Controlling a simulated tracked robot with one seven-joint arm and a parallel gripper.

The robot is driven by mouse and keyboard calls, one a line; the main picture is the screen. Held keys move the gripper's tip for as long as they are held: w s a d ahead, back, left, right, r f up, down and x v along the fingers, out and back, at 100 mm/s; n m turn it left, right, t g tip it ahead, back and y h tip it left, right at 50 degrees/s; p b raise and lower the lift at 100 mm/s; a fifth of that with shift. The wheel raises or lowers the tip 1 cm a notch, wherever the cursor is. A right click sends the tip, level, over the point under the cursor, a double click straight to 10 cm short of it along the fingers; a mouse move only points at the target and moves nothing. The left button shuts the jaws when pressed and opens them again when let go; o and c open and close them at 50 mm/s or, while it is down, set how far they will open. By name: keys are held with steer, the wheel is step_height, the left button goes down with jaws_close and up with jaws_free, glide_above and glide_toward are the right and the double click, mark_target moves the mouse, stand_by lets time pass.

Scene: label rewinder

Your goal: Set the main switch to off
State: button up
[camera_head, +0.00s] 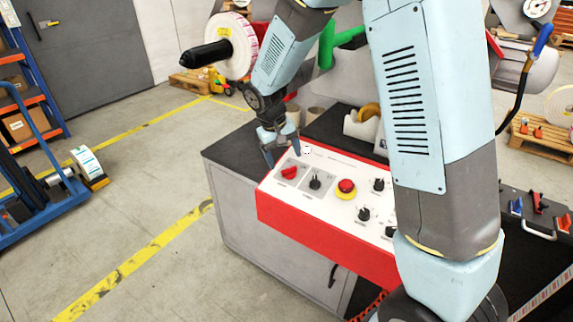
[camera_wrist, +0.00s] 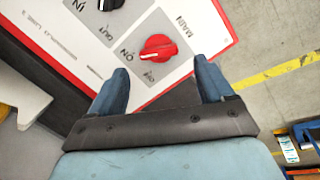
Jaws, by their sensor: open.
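The main switch is a red rotary knob (camera_wrist: 158,47) on a grey plate marked MAIN, ON and what looks like OFF. Its ridge lies roughly across the wrist picture, with its left end near the ON mark. The knob (camera_head: 289,172) also shows in the head view, at the left end of a white-topped red control panel (camera_head: 318,233). My gripper (camera_head: 283,152) is open and empty, pointing down by the panel's back left corner. In the wrist view my gripper (camera_wrist: 163,82) has its fingers spread just short of the knob, apart from it.
A black IN/OUT knob (camera_head: 315,181) sits right of the main switch, then a red emergency button (camera_head: 346,187) on a yellow base and several black knobs. My arm hides the panel's right end.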

mark_target(288, 169)
steer(key=shift+x, duration=2)
steer(key=c, duration=1)
